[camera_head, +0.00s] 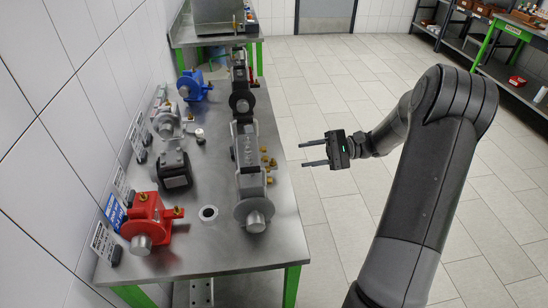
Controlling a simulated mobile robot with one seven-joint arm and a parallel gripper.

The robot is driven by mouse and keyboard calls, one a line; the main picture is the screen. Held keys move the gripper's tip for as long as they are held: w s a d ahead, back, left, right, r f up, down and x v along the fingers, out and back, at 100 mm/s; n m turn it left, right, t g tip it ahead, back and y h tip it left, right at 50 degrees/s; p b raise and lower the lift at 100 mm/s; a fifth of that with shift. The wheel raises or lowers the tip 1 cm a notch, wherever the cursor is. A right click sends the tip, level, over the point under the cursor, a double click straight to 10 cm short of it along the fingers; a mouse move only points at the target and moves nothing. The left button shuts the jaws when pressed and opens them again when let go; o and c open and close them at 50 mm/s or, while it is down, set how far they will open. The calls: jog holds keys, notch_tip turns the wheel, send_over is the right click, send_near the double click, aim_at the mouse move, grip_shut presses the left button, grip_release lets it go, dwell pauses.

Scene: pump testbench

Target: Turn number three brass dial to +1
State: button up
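Several small brass parts (268,163) stick out on the right side of the grey pump assembly (249,180), near the bench's right edge. Other brass parts show on the red pump (147,222) at the front left and the blue pump (193,88) at the back. No number is readable on any of them, so I cannot tell which is the number three dial or where it is set. My gripper (303,155) is open and empty, right of the bench edge. Its two fingers point left toward the brass parts, with a gap between.
The metal bench (190,262) has green legs and a round hole (208,213) at the front. Small signs (103,240) stand along the white tiled wall at left. A shelf (470,40) stands at the far right. The tiled floor (330,250) right of the bench is clear.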

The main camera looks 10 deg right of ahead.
aim_at(264, 159)
jog(key=a, duration=1)
jog(key=shift+w+f, duration=0.15)
jog(key=shift+a, duration=0.1)
jog(key=shift+c, duration=0.5)
grip_shut()
